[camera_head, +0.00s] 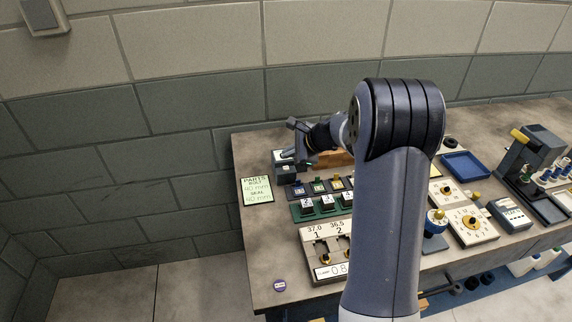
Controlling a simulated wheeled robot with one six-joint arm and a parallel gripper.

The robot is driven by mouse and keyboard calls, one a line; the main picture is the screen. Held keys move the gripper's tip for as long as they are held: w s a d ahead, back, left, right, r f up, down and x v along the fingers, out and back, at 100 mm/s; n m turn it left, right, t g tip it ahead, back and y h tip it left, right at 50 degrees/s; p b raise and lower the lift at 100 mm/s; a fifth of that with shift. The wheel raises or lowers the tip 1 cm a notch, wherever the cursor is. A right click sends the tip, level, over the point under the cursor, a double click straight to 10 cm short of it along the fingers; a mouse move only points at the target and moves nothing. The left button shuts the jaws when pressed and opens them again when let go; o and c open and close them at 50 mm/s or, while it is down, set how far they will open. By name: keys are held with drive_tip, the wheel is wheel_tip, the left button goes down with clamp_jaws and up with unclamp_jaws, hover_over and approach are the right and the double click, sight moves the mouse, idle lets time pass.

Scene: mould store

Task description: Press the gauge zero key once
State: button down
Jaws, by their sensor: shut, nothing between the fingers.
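My gripper (308,158) is shut and empty at the far left part of the bench, pointing down. It is close beside a small dark device with a pale top (284,157), possibly the gauge; I cannot tell whether they touch. No zero key can be made out on it at this size, and the gripper hides part of its right side. Nearer the front, a grey unit (318,250) is marked 37.0 and 36.5 over 1 and 2. A white display (331,271) on its front reads 0.8, its right end hidden by my arm.
A green rack (303,214) with white-topped blocks and a row of small coloured trays lie between the device and the grey unit. A parts note (257,190) lies at the left edge. A purple disc (280,285) is near the front. Dials, a blue tray (465,166) and a machine are right.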

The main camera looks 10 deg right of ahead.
sight(289, 171)
wheel_tip(289, 171, up, 3)
drive_tip(key=shift+r+p, duration=0.1)
drive_tip(key=shift+p, duration=0.8)
